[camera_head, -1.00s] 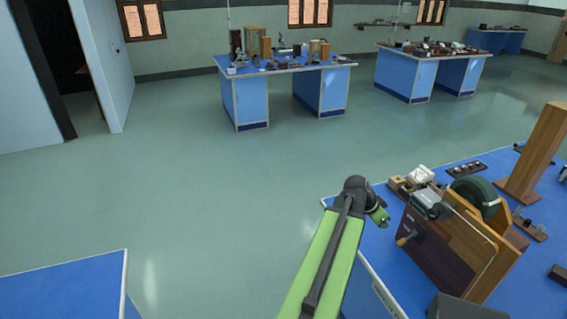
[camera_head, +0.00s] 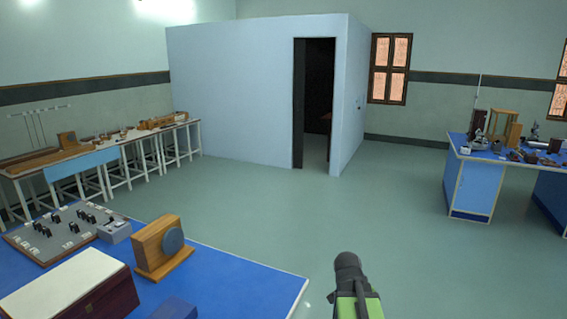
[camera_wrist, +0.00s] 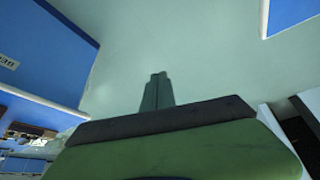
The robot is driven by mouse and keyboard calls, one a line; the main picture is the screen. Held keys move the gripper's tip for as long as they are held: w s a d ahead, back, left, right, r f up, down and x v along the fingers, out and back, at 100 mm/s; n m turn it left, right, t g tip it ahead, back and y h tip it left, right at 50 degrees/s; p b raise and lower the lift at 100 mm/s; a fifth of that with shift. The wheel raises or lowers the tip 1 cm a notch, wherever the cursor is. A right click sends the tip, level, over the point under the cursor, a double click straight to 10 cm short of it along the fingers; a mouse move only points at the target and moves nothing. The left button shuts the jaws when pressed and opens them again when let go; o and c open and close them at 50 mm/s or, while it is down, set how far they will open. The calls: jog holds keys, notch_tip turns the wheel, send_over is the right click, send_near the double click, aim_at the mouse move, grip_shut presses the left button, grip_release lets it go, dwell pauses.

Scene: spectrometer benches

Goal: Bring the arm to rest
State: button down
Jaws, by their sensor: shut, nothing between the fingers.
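My arm (camera_head: 355,288) shows in the head view at the bottom, right of centre, as a short green and black stub. Its fingers cannot be made out there. In the wrist view, my gripper (camera_wrist: 158,76) points up the picture with its two dark fingers together and nothing between them. Behind the fingertips is only plain green floor (camera_wrist: 195,50). My gripper touches nothing that I can see.
A blue bench (camera_head: 235,280) at the lower left bears a wooden block with a grey disc (camera_head: 163,247), a dark red box and a grey board. Another blue bench (camera_head: 475,187) stands at the right. A pale cubicle (camera_head: 235,95) has a dark doorway. The middle floor is clear.

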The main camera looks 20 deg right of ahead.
jog(key=w+a+f+n+y, duration=0.1)
jog(key=w+a+n, duration=0.15)
jog(key=a, duration=0.85)
jog(key=w+a+f+n+y, duration=0.1)
jog(key=w+a+f+n, duration=0.15)
jog(key=a, duration=0.85)
jog(key=s+a+n+g+y, duration=0.1)
jog(key=s+a+n, duration=0.1)
jog(key=a+n, duration=0.2)
jog(key=s+a+n+g+y+b, duration=0.1)
jog(key=s+a+n, duration=0.2)
jog(key=a, duration=0.3)
jog(key=shift+s+a+f+n+y, duration=0.15)
jog(key=shift+s+n+y, duration=0.1)
jog(key=shift+n+y, duration=0.2)
